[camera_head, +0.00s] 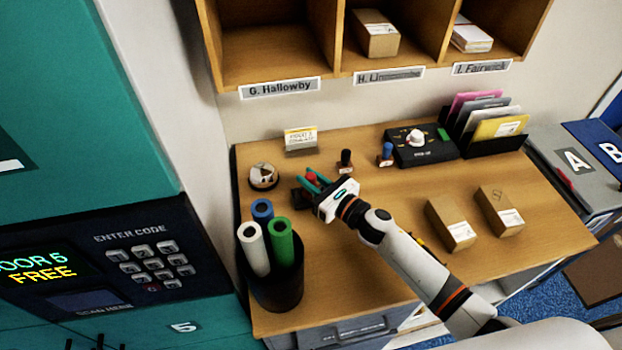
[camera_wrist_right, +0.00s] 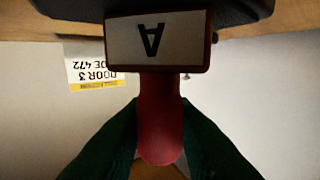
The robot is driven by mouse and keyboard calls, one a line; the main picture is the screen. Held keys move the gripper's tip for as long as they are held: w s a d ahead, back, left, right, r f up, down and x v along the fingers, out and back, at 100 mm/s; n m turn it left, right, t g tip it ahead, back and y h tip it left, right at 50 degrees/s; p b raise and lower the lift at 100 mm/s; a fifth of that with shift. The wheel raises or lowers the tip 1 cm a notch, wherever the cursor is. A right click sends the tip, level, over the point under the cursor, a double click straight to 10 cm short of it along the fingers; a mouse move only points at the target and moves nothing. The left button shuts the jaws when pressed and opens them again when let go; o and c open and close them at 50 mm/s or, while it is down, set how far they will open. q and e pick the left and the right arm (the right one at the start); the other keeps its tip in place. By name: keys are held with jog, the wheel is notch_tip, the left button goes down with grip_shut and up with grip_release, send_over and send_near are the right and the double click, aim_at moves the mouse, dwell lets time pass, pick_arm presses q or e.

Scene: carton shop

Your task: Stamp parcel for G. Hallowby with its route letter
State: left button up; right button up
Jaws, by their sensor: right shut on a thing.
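My right gripper (camera_head: 312,178) is shut on a red-handled stamp (camera_head: 311,175) at the back left of the desk. In the right wrist view the stamp's red handle (camera_wrist_right: 160,120) is between my green fingers, and its block has a pale label (camera_wrist_right: 157,40) with the letter A, upside down. A dark pad (camera_head: 300,198) lies by the stamp; contact between them is unclear. A black stamp (camera_head: 345,160) and a blue stamp (camera_head: 387,153) stand to the right. Two brown parcels (camera_head: 450,224) (camera_head: 500,210) with white labels lie at the right; their names are unreadable. My left gripper is out of view.
A black cup (camera_head: 275,288) of rolled tubes stands at the front left. A round object (camera_head: 263,177) and a small card (camera_head: 300,139) are at the back. The G. Hallowby pigeonhole (camera_head: 270,55) looks empty. A black device (camera_head: 420,150) and envelope rack (camera_head: 495,143) stand at the right.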

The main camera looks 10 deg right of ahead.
dwell(0.6)
notch_tip(320, 180, up, 7)
jog(key=p, duration=0.5)
jog(key=shift+p, duration=0.35)
